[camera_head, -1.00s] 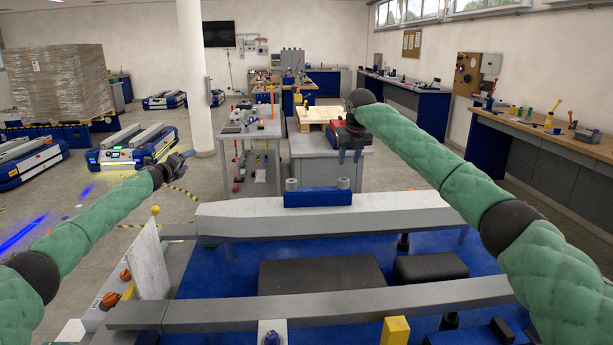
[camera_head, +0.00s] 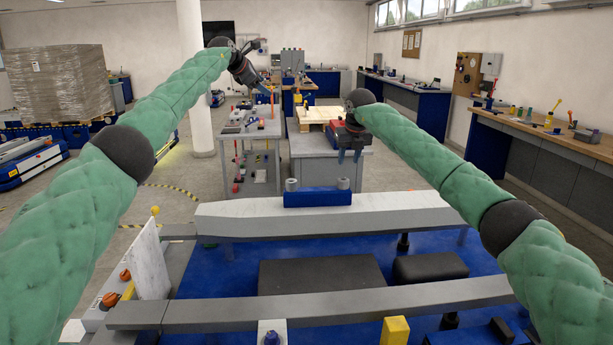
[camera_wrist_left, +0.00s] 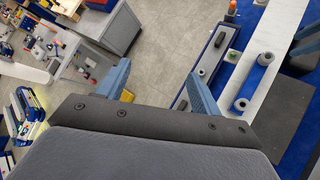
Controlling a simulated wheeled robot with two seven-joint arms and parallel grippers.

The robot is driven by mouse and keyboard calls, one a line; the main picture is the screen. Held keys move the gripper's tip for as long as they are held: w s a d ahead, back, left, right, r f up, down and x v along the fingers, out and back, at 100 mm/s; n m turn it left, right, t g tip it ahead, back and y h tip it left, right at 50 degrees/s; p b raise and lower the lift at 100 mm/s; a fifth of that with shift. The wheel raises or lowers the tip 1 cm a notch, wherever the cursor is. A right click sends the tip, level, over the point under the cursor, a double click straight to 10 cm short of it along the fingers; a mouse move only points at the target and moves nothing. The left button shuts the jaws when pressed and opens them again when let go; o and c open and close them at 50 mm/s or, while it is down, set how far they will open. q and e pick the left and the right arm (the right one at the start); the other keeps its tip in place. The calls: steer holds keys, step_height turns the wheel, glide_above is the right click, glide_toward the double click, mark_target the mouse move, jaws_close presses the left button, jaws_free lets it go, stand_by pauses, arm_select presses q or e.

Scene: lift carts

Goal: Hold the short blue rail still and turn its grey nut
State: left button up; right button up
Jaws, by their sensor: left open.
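The short blue rail (camera_head: 318,198) lies on the white beam of the cart in front of me, with a grey nut (camera_head: 292,185) at its left end and another grey nut (camera_head: 343,183) at its right end. The rail (camera_wrist_left: 254,80) and both nuts also show in the left wrist view. My left gripper (camera_head: 268,88) is raised above and beyond the rail, to its left. In the left wrist view its blue fingers (camera_wrist_left: 160,70) are apart with only floor between them. My right gripper (camera_head: 350,156) hangs above and beyond the rail's right end, its fingers apart and empty.
The white beam (camera_head: 400,216) spans the blue cart deck (camera_head: 230,280). A grey beam (camera_head: 330,305) crosses nearer to me. A white panel (camera_head: 152,262) stands at the left. A tool trolley (camera_head: 235,130) and a grey cabinet (camera_head: 320,170) stand beyond the cart.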

arm_select(q)
steer(key=d+r+m, duration=0.1)
steer(key=d, duration=0.1)
steer(key=m+g+y, duration=0.1)
steer(key=g+y, duration=0.5)
steer(key=g, duration=0.3)
glide_above(306, 189)
step_height(306, 189, down, 30)
steer(key=shift+w+r, duration=0.1)
steer(key=shift+d+f, duration=0.1)
steer(key=shift+f, duration=3.9)
steer(key=shift+c, duration=0.4)
steer(key=shift+c, duration=1.2)
